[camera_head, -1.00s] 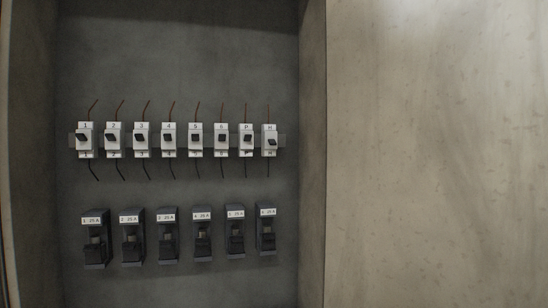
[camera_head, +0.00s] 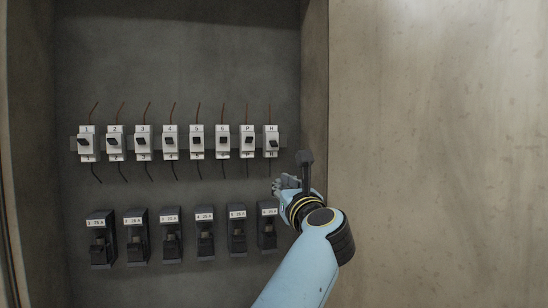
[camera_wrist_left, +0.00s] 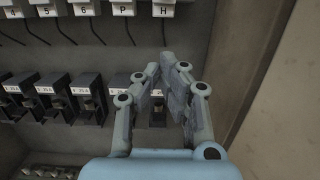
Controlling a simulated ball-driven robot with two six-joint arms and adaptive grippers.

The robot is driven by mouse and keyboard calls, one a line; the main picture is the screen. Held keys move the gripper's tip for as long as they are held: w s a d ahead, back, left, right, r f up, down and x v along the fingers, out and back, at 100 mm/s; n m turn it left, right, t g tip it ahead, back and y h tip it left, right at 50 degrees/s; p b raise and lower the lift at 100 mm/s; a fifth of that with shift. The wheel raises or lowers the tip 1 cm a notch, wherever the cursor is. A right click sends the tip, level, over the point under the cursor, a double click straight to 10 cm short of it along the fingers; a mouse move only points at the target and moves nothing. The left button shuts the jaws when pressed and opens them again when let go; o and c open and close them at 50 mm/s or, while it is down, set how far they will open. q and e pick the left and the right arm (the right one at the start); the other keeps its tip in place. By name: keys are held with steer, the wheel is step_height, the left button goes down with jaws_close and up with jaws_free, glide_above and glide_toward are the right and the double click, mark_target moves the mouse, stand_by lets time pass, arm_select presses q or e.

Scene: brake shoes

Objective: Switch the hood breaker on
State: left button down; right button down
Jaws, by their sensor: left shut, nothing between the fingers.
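The hood breaker, marked H (camera_head: 271,139), is the rightmost white breaker in the upper row. Its dark lever (camera_head: 272,145) sits lower than the lever of breaker P (camera_head: 248,141) beside it. The lower part of the H breaker also shows at the top of the left wrist view (camera_wrist_left: 164,9); its lever is out of that frame. My left gripper (camera_head: 281,184) is below the H breaker and slightly to its right, apart from it. In the left wrist view my left gripper (camera_wrist_left: 166,64) has its fingertips together and empty. My right gripper is not in view.
A lower row of dark fuse holders includes the rightmost one (camera_head: 267,232), close below my left gripper. Other white breakers (camera_head: 196,142) line the upper row, with thin wires above and below. The cabinet's right side wall (camera_head: 314,95) stands just right of the H breaker.

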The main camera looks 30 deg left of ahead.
mark_target(271, 155)
arm_select(q)
steer(key=shift+a, duration=0.1)
steer(key=w+a+r+p, duration=0.2)
steer(key=a, duration=0.1)
steer(key=w+a+r+p, duration=0.2)
steer(key=w+a+r, duration=0.1)
steer(key=shift+w, duration=0.1)
stand_by(0.6)
steer(key=shift+w, duration=0.1)
stand_by(0.3)
steer(key=shift+s+d+r+p, duration=0.15)
steer(key=shift+s+r+p, duration=0.05)
steer(key=shift+p, duration=0.25)
